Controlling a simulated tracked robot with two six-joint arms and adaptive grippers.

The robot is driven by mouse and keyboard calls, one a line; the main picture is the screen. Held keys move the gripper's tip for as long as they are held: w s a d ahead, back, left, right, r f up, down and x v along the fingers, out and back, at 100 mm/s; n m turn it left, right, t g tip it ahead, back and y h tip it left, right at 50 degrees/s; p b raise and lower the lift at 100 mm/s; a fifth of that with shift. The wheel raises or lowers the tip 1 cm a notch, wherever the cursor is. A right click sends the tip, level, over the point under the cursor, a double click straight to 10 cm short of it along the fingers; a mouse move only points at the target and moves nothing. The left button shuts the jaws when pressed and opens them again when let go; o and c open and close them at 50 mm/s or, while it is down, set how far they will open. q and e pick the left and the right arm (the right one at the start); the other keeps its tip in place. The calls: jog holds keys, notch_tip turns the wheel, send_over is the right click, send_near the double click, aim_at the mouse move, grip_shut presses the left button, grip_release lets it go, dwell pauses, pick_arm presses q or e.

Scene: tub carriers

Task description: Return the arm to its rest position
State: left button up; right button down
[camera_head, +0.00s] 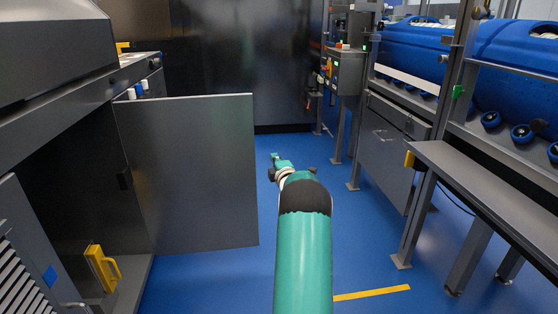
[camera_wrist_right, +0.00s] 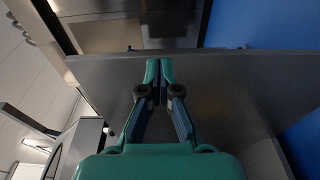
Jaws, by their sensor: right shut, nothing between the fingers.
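My right arm reaches forward from the bottom middle of the head view, over the blue floor. My right gripper (camera_head: 275,158) is at its far end, small and partly hidden behind my own wrist. In the right wrist view the green fingertips of my right gripper (camera_wrist_right: 160,72) meet, shut and empty. A grey door panel (camera_head: 195,170) stands open to the left of the arm. The panel (camera_wrist_right: 225,85) also fills much of the wrist view behind the fingers. I cannot tell how far the fingers are from it. My left gripper is not in view.
A dark machine (camera_head: 50,45) with an open lower bay is at left; a yellow handle-like part (camera_head: 102,267) sits low there. A steel bench (camera_head: 490,190) and blue tubs (camera_head: 415,52) on a frame line the right. Blue floor (camera_head: 235,285) is clear between.

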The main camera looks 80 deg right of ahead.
jog(key=w+a+f+m+t+y, duration=0.1)
jog(key=w+a+f+m+y, duration=0.45)
jog(key=w+a+f, duration=1.25)
jog(key=w+a+f+y, duration=0.35)
jog(key=a+f, duration=0.25)
jog(key=a, duration=0.5)
jog(key=w+a+f+g+y, duration=0.1)
jog(key=w+a+f+y, duration=0.3)
jog(key=a, duration=0.6)
jog(key=w+a+f+y, duration=0.25)
jog(key=a+f, duration=0.45)
jog(key=a, duration=0.4)
jog(key=s+a+f+g+y, duration=0.1)
jog(key=s+a+g+y, duration=0.1)
jog(key=s+a, duration=0.5)
jog(key=s+a+f+m+g+y, duration=0.1)
jog(key=s+a+g, duration=0.15)
jog(key=a, duration=0.95)
jog(key=s+a+f+g+y, duration=0.1)
jog(key=s+a+g+y, duration=0.1)
jog(key=s+a, duration=0.55)
notch_tip(320, 180, up, 36)
jog(key=w+a+p, duration=0.1)
jog(key=a+p, duration=0.1)
jog(key=p, duration=3.4)
jog(key=shift+a+r, duration=0.15)
jog(key=shift+a, duration=0.05)
